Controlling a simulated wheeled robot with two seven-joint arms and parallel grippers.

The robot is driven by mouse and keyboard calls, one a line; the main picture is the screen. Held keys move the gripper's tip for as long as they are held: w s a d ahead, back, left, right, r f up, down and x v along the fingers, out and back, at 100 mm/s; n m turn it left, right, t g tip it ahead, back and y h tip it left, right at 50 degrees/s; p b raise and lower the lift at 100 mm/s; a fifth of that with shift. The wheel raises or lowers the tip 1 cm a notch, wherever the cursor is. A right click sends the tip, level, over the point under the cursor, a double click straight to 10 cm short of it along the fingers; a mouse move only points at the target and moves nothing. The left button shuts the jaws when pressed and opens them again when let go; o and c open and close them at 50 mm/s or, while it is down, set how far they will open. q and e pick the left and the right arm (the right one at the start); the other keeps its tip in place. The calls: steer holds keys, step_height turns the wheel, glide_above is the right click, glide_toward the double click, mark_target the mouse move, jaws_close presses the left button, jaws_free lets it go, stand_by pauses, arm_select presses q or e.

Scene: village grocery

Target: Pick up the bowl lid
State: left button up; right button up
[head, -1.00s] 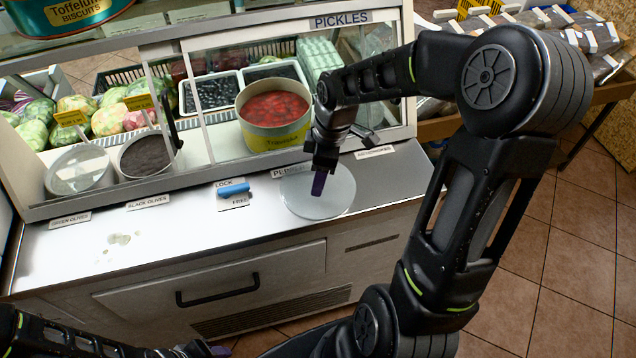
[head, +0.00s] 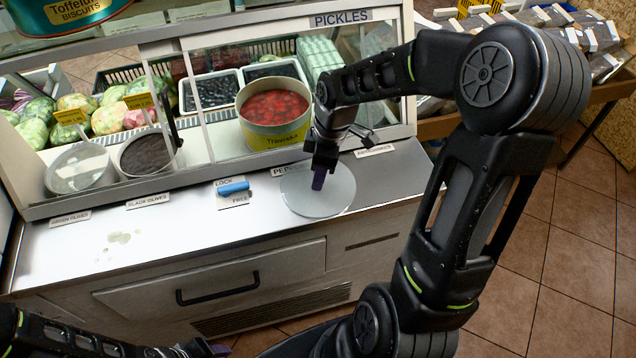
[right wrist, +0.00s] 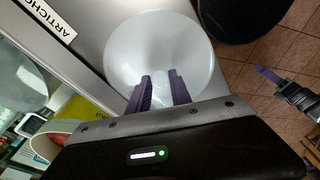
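The bowl lid (head: 318,203) is a pale, round, translucent disc on the counter top, in front of the glass case. In the right wrist view the lid (right wrist: 160,50) fills the upper middle. My right gripper (head: 318,182) points down over the lid. In the right wrist view its two purple fingers (right wrist: 160,84) stand apart over the lid's near part, with nothing seen between them. I cannot tell whether the fingertips touch the lid. My left gripper (head: 218,350) shows only partly at the bottom edge; in the right wrist view it (right wrist: 268,75) is at the right, away from the lid.
A bowl of red peppers (head: 275,135) stands behind the lid, inside the case. A blue-handled lock slide (head: 233,188) lies left of the lid. Two olive tubs (head: 148,154) (head: 82,170) are farther left. The counter's left part is clear apart from a wet patch.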

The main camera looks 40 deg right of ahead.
jaws_close()
step_height(320, 180, up, 10)
steer(key=shift+b, duration=0.4)
stand_by(0.3)
stand_by(0.6)
